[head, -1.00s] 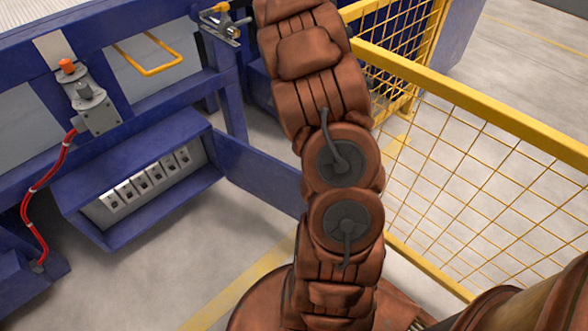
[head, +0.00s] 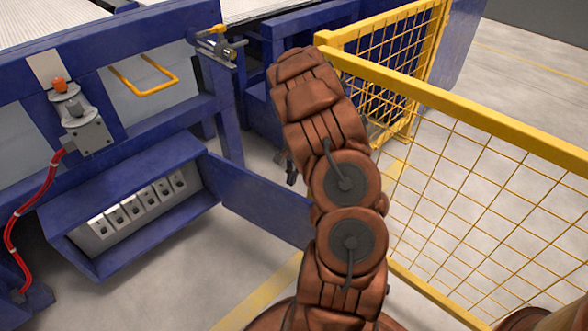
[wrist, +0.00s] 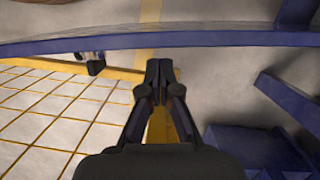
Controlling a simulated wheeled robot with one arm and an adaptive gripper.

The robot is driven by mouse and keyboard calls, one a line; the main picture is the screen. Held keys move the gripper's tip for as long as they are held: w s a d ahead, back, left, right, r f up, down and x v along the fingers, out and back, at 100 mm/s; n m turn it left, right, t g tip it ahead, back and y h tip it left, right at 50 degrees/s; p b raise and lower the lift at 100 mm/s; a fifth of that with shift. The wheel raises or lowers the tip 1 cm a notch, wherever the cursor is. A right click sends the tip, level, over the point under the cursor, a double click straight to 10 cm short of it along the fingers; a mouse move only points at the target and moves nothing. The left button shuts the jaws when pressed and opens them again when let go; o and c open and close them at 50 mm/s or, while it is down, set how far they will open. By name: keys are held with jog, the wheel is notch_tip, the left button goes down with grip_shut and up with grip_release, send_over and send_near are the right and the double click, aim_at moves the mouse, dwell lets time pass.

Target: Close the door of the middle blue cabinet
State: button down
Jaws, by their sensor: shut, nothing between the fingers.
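The blue cabinet (head: 130,205) is at the left of the head view, with a row of grey switches (head: 140,205) inside. Its blue door (head: 258,200) stands open, swung out to the right, and its far end is hidden behind my arm. My gripper (head: 291,176) shows only as a small dark part left of my arm, past the door's upper edge. In the wrist view my gripper (wrist: 159,70) is shut and empty, pointing over the floor. A long blue panel, apparently the door (wrist: 220,40), crosses above the fingertips; I cannot tell whether they touch.
A yellow mesh fence (head: 470,190) stands close on the right of my arm. A yellow handle (head: 145,78) is on the blue frame. Grey floor lies below the door.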

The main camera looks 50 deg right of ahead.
jog(key=shift+x, duration=1.15)
